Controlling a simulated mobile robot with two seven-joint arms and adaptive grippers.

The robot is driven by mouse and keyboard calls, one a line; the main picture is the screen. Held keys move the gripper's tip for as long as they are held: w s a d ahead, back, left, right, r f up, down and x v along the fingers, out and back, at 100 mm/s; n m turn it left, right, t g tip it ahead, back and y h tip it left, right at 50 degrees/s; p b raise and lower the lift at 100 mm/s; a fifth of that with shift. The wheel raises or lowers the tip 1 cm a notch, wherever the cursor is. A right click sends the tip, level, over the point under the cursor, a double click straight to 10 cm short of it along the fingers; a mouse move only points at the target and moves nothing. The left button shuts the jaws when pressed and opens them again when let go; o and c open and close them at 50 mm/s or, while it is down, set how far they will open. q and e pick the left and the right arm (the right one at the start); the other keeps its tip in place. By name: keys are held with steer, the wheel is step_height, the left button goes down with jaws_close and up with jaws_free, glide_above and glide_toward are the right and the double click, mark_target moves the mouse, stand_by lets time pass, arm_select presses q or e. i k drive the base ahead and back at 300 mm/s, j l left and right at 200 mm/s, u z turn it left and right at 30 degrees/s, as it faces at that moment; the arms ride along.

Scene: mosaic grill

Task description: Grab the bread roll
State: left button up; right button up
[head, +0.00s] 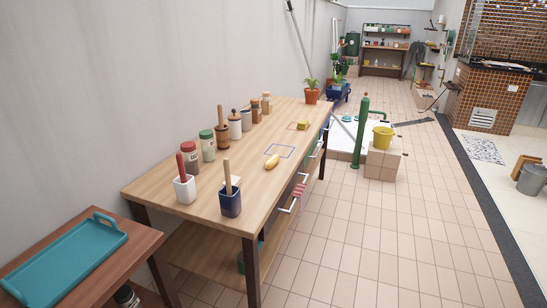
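A small yellow, elongated, rounded item (271,162), which looks like the bread roll, lies on the long wooden table (225,165) near its front edge. It is small here, so I cannot be sure that it is bread. It lies just in front of a thin square outline marked on the tabletop. A smaller yellow block (303,125) lies farther back on the same table, by a second marked outline. Neither of my grippers shows in the head view, and nothing is seen touching the items.
Spice jars (208,146) and mills line the wall side. A white cup (185,189) and a dark blue cup (230,202) with handled tools stand at the near end. A teal tray (66,262) lies on a lower table. The tiled floor (400,235) right of the table is clear.

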mark_target(274, 160)
steer(key=i+l+u, duration=0.1)
steer(key=i+l, duration=0.25)
steer(key=i+l+u, duration=0.1)
steer(key=i+l, duration=0.2)
steer(key=l, duration=0.2)
steer(key=i+l+u, duration=0.1)
steer(key=i+l, duration=0.2)
steer(key=l, duration=0.15)
steer(key=i+l+u, duration=0.1)
steer(key=i+l, duration=0.2)
steer(key=l, duration=0.15)
